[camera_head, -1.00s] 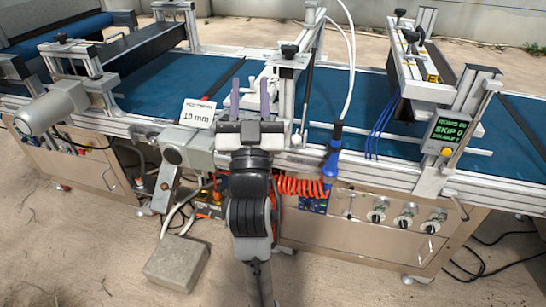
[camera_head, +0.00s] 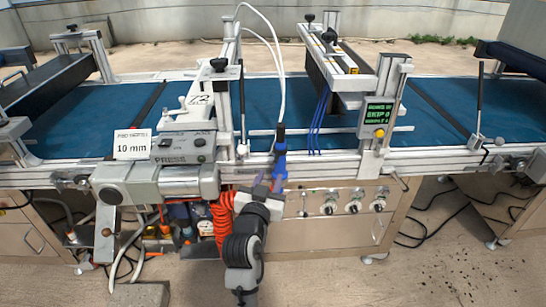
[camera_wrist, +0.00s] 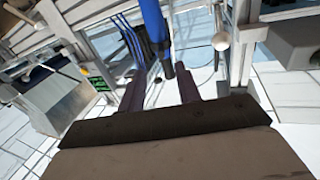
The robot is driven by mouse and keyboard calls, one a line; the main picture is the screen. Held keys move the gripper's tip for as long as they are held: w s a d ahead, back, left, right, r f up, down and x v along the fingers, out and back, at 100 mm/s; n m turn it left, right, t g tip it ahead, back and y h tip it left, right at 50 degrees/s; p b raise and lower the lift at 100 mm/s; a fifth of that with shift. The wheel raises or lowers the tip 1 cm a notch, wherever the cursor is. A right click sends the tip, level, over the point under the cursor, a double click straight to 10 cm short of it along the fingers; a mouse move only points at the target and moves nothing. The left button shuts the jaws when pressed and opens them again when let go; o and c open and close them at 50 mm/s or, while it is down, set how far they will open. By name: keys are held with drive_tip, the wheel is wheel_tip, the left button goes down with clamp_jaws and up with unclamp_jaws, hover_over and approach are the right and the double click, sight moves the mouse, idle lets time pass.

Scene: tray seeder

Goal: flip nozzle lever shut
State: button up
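A blue nozzle (camera_head: 280,148) on a white hose hangs upright at the front rail of the tray seeder. My gripper (camera_head: 270,185) is just below it in the head view, fingers pointing up. In the wrist view the blue nozzle (camera_wrist: 154,25) comes down from the top, its tip near the gap between my two purple fingers (camera_wrist: 163,92). The fingers are apart with nothing held between them; I cannot tell if they touch the nozzle. No lever on the nozzle can be clearly made out. An upright black-handled rod (camera_head: 242,110) stands to its left.
The press unit (camera_head: 180,150) and a "10 mm" sign (camera_head: 132,145) stand to the left. An orange coiled hose (camera_head: 222,215) hangs left of my gripper. Several thin blue tubes (camera_head: 320,115) and a green display (camera_head: 378,114) are to the right. Control knobs (camera_head: 353,207) line the cabinet front.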

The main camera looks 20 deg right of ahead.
sight(276, 158)
drive_tip(key=p+x, duration=0.2)
drive_tip(key=x, duration=0.6)
drive_tip(key=shift+w+d+r, duration=0.1)
drive_tip(key=shift+w+d, duration=0.1)
drive_tip(key=shift+w, duration=0.15)
clamp_jaws()
